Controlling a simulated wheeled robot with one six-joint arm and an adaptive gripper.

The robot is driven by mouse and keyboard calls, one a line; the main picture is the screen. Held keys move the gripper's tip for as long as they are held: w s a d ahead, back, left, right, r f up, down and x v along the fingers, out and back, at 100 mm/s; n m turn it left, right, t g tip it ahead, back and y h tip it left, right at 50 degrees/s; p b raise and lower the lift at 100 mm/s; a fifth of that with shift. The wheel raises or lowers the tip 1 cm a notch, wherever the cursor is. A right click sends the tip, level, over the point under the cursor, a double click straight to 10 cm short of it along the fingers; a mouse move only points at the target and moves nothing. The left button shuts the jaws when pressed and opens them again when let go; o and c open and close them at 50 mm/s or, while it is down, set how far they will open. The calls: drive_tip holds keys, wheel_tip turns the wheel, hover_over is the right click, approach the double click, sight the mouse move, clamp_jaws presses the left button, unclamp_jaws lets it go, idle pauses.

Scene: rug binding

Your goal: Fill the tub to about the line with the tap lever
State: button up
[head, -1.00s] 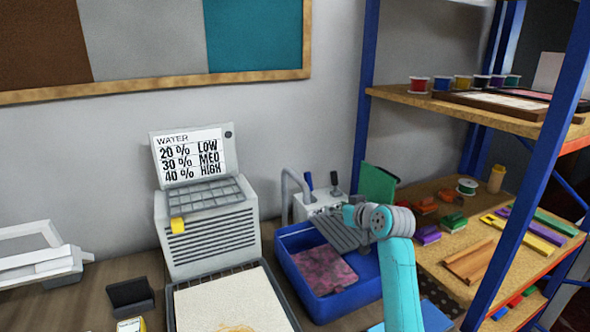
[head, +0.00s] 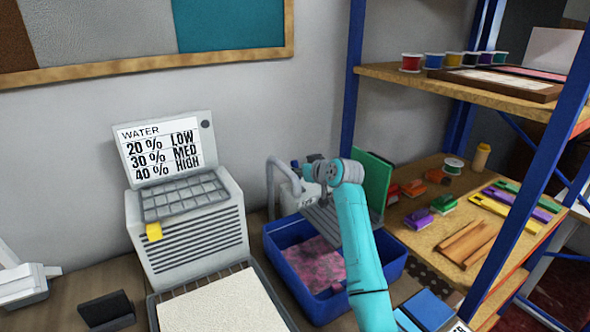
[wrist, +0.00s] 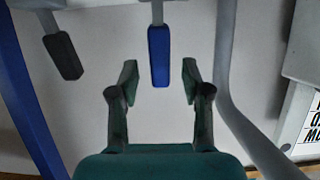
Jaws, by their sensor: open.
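The blue tub (head: 394,268) stands on the counter under the tap, with a pink mottled patch in its bottom. I cannot make out a line or a water level in it. The grey tap spout (head: 275,178) curves at the tub's back left. My gripper (wrist: 159,82) is open at the tap. In the wrist view the blue lever handle (wrist: 159,58) sits between the spread fingers, with a gap on each side. A black lever handle (wrist: 63,56) is outside the fingers to the left. In the head view my arm partly hides the levers.
A water sign (head: 162,153) reads 20% low, 30% med, 40% high above a grey ribbed box (head: 190,240). A green panel (head: 374,182) stands right of my arm. The blue-framed shelf (head: 355,110) holds spools and coloured pieces. A framed pale sheet (head: 225,310) lies in front.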

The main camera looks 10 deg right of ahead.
drive_tip(key=shift+x, duration=1.55)
clamp_jaws()
